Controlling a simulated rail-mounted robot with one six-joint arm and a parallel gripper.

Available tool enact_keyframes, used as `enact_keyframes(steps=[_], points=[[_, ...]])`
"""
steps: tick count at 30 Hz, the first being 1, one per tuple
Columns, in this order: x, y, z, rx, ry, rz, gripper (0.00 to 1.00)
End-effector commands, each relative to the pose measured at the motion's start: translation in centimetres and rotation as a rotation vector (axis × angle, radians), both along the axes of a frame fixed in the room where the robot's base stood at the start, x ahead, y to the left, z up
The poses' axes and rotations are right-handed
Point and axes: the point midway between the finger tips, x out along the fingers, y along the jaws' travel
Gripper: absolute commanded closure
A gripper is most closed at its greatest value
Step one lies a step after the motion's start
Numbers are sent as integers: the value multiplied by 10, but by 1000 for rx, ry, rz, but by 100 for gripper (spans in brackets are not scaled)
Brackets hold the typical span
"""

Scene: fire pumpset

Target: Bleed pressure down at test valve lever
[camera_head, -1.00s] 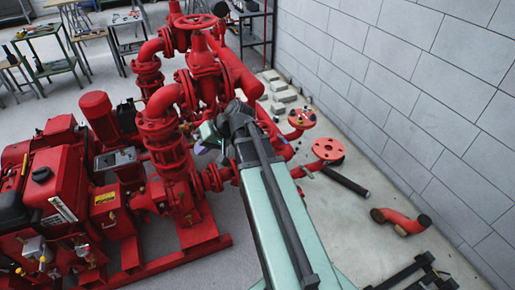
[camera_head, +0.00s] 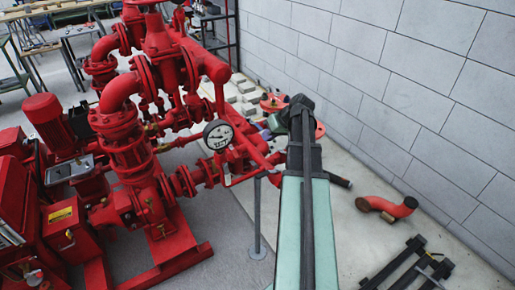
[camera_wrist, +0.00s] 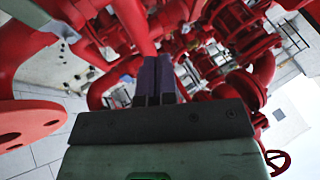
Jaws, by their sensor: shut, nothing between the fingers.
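I cannot pick out the test valve lever with certainty in either view. A red flange (camera_wrist: 30,125) is close by at the left.
The red pumpset (camera_head: 130,150) fills the left of the head view. A block wall (camera_head: 400,90) runs along the right. A loose red elbow pipe (camera_head: 386,207) and a black metal frame (camera_head: 410,262) lie on the floor at right. A red handwheel (camera_wrist: 278,162) shows in the wrist view.

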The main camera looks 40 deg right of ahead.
Motion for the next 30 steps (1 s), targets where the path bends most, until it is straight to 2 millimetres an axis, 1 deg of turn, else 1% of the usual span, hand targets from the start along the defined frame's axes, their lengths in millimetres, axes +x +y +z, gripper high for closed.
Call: enact_keyframes(steps=[1,9,13,15,18,21,30], points=[[4,2,-13,-1,0,1,100],[34,21,-63,0,0,2,100],[48,30,-84,1,0,3,100],[50,45,-73,0,0,2,100],[55,58,-72,1,0,2,100],[58,65,-72,1,0,0,100],[59,68,-72,1,0,0,100]])
